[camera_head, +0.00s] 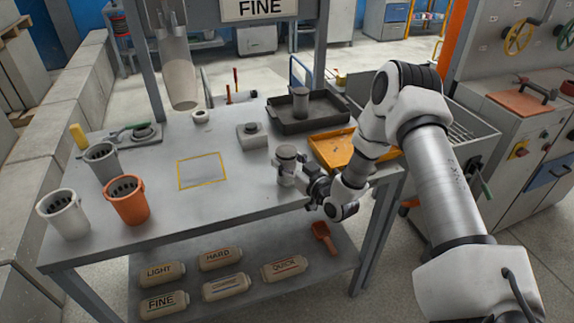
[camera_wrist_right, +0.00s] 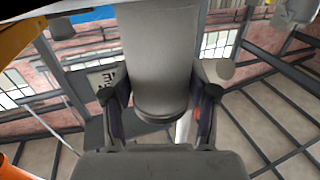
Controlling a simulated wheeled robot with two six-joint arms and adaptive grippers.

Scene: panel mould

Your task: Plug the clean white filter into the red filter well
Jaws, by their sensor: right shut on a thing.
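In the right wrist view the filter (camera_wrist_right: 160,50) stands between the two fingers of the gripper (camera_wrist_right: 160,112). Whether its base touches the table is hard to tell. The red filter well (camera_head: 128,209) is an orange-red tub with dark slots inside, at the table's left, well away from the gripper. No filter shows in it. My left gripper is not in view.
A white tub (camera_head: 67,221) and a grey tub (camera_head: 104,168) flank the red well. A dark tray (camera_head: 330,119) holds another grey cylinder (camera_head: 299,101). An orange tray (camera_head: 325,158) lies beside my right arm. The yellow-outlined square (camera_head: 202,171) is clear.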

